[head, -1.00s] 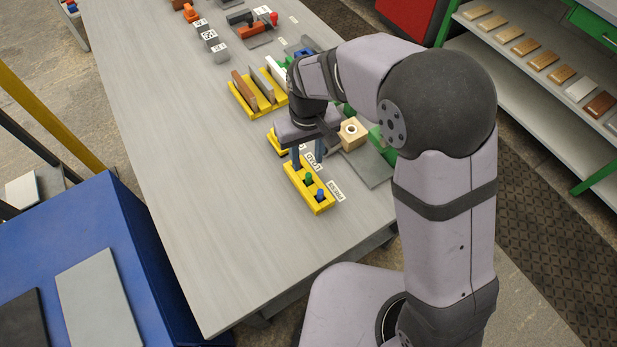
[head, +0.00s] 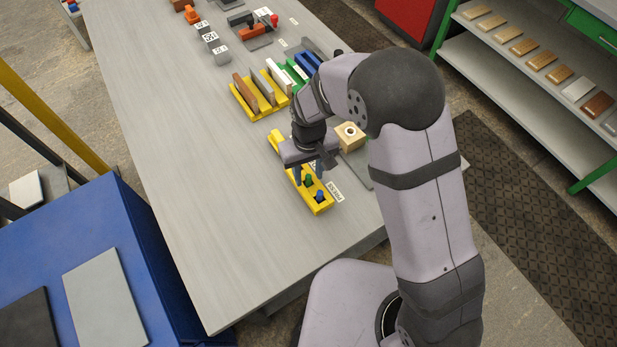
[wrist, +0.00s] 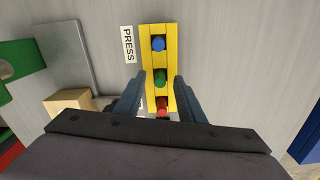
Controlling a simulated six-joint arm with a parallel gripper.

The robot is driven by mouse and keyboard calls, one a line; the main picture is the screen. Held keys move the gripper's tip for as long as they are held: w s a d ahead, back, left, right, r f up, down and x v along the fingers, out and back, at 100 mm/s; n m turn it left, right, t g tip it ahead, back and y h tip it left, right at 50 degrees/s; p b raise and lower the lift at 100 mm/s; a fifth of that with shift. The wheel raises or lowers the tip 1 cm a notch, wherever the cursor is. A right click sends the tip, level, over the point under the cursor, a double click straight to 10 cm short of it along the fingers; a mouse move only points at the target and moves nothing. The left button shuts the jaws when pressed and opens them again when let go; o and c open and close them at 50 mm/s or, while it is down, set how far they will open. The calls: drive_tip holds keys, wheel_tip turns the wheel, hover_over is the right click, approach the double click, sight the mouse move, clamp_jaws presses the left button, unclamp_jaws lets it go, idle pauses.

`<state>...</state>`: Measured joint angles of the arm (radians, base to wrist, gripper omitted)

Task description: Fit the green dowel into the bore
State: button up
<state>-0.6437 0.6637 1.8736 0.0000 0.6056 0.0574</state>
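The green dowel (head: 308,181) stands upright in a yellow rack (head: 324,209) and also shows in the wrist view (wrist: 160,77). A blue dowel (wrist: 158,44) and a red dowel (wrist: 163,104) stand in the same rack, on either side of it. My gripper (wrist: 160,82) is open above the rack, with one finger on each side of the green dowel and a gap to both. The bore shows as a dark hole in the top of a wooden block (head: 344,130), behind and right of my gripper. In the wrist view only part of the block (wrist: 70,101) shows, and its hole is hidden.
A grey plate (wrist: 68,58) lies beside the wooden block, with a green part (wrist: 20,60) near it. A PRESS label (wrist: 128,45) lies beside the rack. A yellow holder with upright boards (head: 243,103) stands farther back. The table's left side is clear.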

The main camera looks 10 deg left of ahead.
sight(309, 176)
drive_tip(key=shift+f, duration=0.55)
drive_tip(key=shift+c, duration=0.4)
clamp_jaws()
wheel_tip(309, 176, up, 10)
drive_tip(key=b, duration=0.2)
